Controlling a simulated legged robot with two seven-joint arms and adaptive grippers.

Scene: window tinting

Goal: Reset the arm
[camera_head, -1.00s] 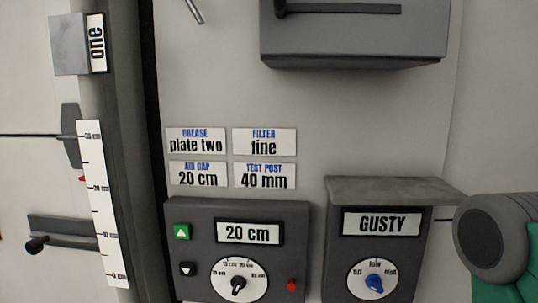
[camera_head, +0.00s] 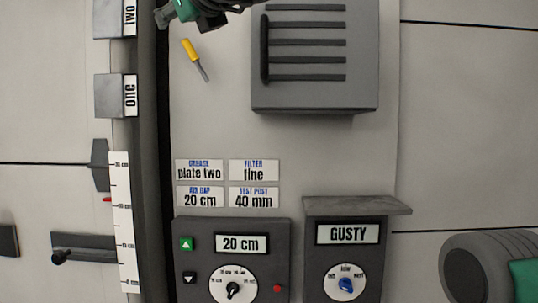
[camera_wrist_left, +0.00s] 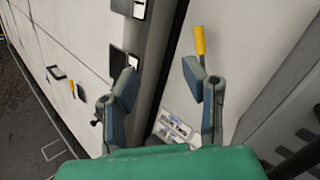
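My left gripper (camera_head: 168,15) is at the top edge of the head view, partly cut off, near a yellow-handled tool (camera_head: 192,54) with a grey shaft. In the left wrist view my left gripper (camera_wrist_left: 160,75) has its two blue-grey fingers spread apart, with nothing between them. The yellow handle (camera_wrist_left: 199,40) shows beyond the right finger, apparently apart from it. My right gripper is out of view; a grey and green part of my right arm shows at the lower right of the head view.
A grey slotted box (camera_head: 360,95) stands right of the tool. Below are four label cards (camera_head: 227,183), a control panel (camera_head: 257,268) reading 20 cm and a hooded panel (camera_head: 357,274) reading GUSTY. A white scale (camera_head: 121,215) and blocks marked one (camera_head: 111,95) and two (camera_head: 110,16) are at left.

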